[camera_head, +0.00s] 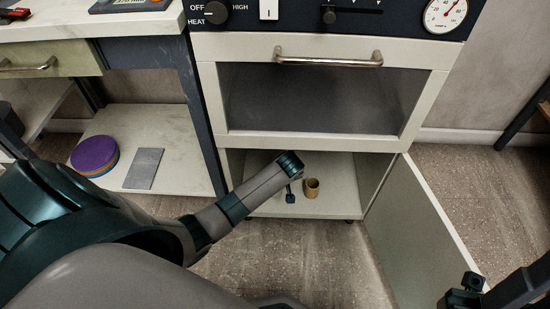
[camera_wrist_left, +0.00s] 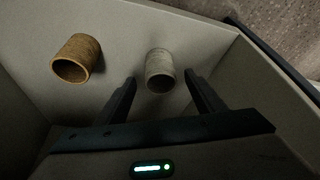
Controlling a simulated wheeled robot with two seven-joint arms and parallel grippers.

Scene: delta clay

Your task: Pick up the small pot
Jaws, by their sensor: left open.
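Two small pots stand in the open lower compartment of the oven cabinet. A pale grey-beige pot (camera_wrist_left: 160,70) shows in the left wrist view, and a tan-brown pot (camera_wrist_left: 75,58) stands to its left. The tan-brown pot also shows in the head view (camera_head: 312,188); the grey one is hidden there behind my left arm. My left gripper (camera_wrist_left: 159,77) is open, with its fingertips on either side of the grey pot's near end. I cannot tell whether they touch it. My right gripper (camera_head: 462,294) is at the bottom right of the head view, jaws unclear.
The cabinet door (camera_head: 420,235) hangs open to the right of the compartment. The oven front (camera_head: 320,100) with its handle is above. A shelf at left holds a purple disc stack (camera_head: 95,155) and a grey slab (camera_head: 143,168). The floor in front is clear.

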